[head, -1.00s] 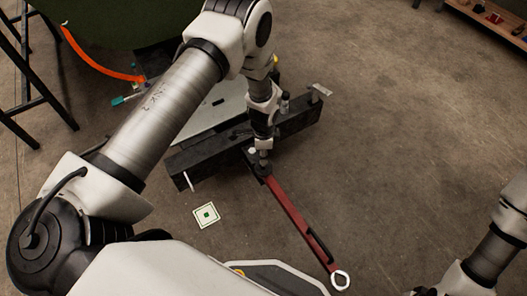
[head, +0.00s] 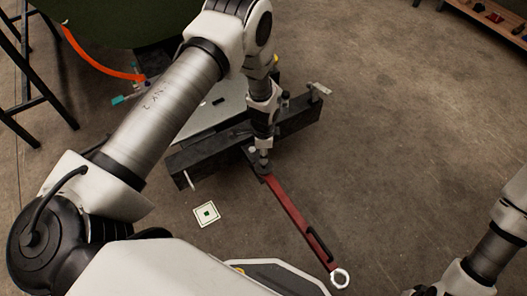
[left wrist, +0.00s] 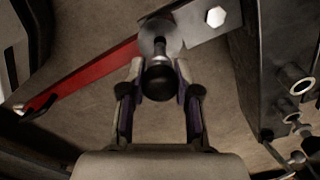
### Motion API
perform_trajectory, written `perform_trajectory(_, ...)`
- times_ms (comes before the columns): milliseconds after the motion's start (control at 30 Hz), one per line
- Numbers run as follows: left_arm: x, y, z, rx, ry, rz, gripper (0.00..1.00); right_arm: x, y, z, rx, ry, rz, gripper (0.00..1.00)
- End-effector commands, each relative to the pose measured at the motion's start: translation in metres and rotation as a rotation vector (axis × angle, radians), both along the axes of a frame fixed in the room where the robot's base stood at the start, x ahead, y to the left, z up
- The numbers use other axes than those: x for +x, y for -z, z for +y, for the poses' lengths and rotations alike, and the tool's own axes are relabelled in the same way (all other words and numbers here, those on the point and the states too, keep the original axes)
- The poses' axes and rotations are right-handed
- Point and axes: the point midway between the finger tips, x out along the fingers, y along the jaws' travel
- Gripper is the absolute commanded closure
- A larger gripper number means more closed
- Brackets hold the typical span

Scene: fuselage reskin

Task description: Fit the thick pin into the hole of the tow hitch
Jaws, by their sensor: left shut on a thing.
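The thick pin (left wrist: 158,80) has a dark round knob and stands between the fingers of my left gripper (left wrist: 159,72), which is shut on it. Beyond the knob, a round grey disc sits where the red tow bar (left wrist: 92,72) meets a grey hitch plate (left wrist: 205,22) with a bolt head. The pin's lower end is hidden, so I cannot tell whether it is in the hole. My right gripper is out of view.
A black beam (head: 207,160) runs behind the tow bar's end, with a grey panel (head: 208,117) behind it. A white marker square (head: 206,214) lies on the floor.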

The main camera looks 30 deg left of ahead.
Motion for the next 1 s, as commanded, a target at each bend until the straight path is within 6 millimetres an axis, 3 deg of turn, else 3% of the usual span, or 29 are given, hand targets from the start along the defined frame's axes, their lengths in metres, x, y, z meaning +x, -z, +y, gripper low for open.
perform_trajectory(1000,0.0,0.013,0.0,0.0,0.0,0.0,1.0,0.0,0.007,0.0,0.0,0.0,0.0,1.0)
